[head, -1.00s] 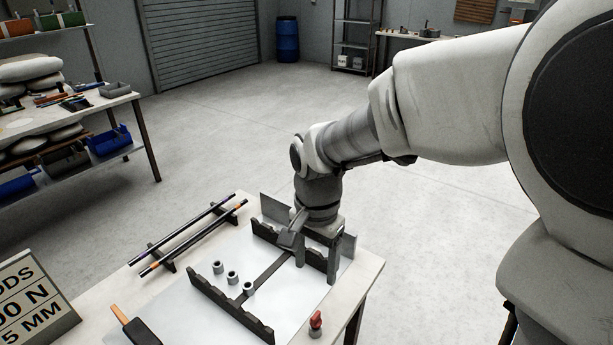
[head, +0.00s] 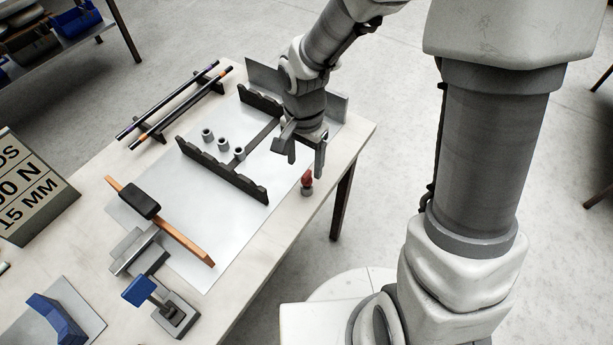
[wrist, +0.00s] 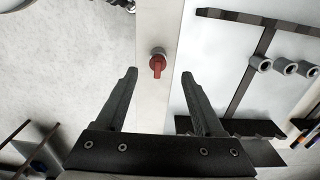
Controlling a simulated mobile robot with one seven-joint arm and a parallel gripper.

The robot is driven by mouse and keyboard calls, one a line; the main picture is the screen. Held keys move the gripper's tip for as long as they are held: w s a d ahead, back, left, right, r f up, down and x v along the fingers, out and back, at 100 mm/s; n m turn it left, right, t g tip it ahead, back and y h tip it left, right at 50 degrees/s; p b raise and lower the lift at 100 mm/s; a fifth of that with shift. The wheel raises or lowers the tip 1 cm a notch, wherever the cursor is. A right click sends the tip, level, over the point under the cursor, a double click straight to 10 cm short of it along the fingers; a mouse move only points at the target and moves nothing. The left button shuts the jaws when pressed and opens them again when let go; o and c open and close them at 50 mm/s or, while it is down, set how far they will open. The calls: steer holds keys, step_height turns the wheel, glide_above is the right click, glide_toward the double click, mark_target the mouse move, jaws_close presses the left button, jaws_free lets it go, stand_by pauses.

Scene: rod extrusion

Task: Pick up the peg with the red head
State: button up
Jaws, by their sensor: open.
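The peg with the red head (head: 307,179) stands upright near the table's right edge, with a grey lower part under its red head. In the wrist view the red-headed peg (wrist: 158,64) shows ahead of the fingertips, about midway between them. My gripper (head: 305,160) is above the table, just behind the peg in the head view. In the wrist view my gripper (wrist: 159,72) has its two fingers spread wide, with nothing held between them.
Dark notched racks (head: 222,170) stand on a pale sheet, with several grey collars (head: 223,145) between them. Two dark rods (head: 180,105) lie on supports at the back left.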

mark_target(307, 173)
steer(key=f, duration=0.4)
steer(key=shift+d+f+b, duration=0.25)
steer(key=shift+f+b, duration=0.15)
jaws_close()
